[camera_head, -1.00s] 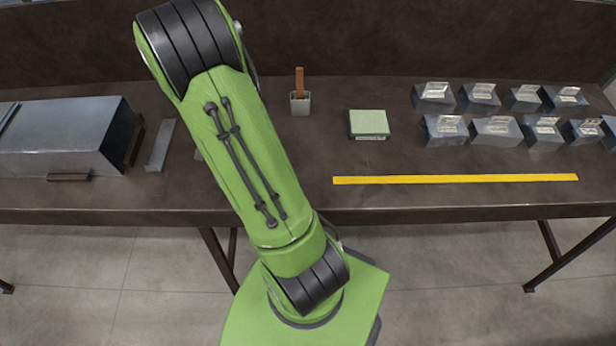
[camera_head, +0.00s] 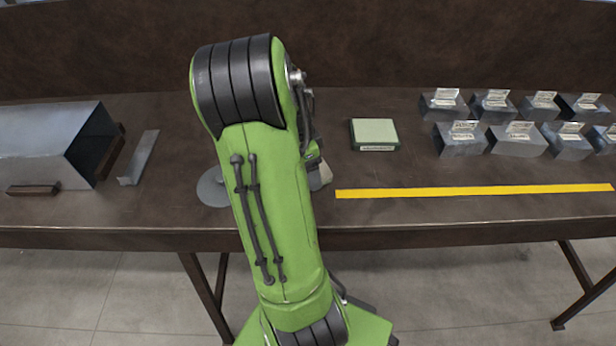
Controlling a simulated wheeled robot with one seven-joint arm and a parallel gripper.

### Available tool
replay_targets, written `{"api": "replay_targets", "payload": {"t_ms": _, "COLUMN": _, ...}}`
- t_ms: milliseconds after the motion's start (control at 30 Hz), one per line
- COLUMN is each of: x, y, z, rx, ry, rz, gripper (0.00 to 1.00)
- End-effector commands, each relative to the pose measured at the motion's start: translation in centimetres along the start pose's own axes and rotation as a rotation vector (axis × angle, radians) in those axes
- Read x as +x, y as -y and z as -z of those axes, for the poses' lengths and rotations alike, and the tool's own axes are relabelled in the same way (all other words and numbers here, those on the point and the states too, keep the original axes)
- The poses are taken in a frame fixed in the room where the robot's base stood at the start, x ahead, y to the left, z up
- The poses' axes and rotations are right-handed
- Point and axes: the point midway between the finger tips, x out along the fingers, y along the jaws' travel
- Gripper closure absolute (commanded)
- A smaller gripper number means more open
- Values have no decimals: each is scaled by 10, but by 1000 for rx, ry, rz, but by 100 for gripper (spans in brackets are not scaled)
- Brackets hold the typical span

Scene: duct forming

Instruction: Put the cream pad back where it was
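A small pale cream-beige piece (camera_head: 322,174) shows just right of my arm, above or on the bench; it may be the cream pad, but most of it is hidden. A dark green part at the end of my arm, perhaps my gripper (camera_head: 313,158), shows right above it. My arm hides the fingers, so I cannot tell whether they hold the piece. A block with a pale green-cream top (camera_head: 374,131), dark green sides and a white front label lies flat on the bench, apart from my arm.
A yellow strip (camera_head: 475,191) runs along the bench front. Several labelled metal boxes (camera_head: 460,139) stand at the right. A large sheet-metal duct (camera_head: 50,145), a metal strip (camera_head: 139,157) and a grey disc (camera_head: 213,187) are at the left. Bench (camera_head: 330,120) is bare around the pale-topped block.

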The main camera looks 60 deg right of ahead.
Motion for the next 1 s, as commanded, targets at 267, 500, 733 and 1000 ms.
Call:
{"api": "replay_targets", "payload": {"t_ms": 267, "x": 5, "y": 1, "z": -1, "rx": -1, "ry": -1, "rz": 2, "gripper": 78}}
{"api": "replay_targets", "payload": {"t_ms": 500, "x": 7, "y": 1, "z": -1, "rx": -2, "ry": -1, "rz": 2, "gripper": 8}}
{"api": "replay_targets", "payload": {"t_ms": 733, "x": 7, "y": 1, "z": -1, "rx": -2, "ry": -1, "rz": 2, "gripper": 4}}
{"api": "replay_targets", "payload": {"t_ms": 1000, "x": -14, "y": 1, "z": 0, "rx": -3, "ry": -1, "rz": 5, "gripper": 4}}
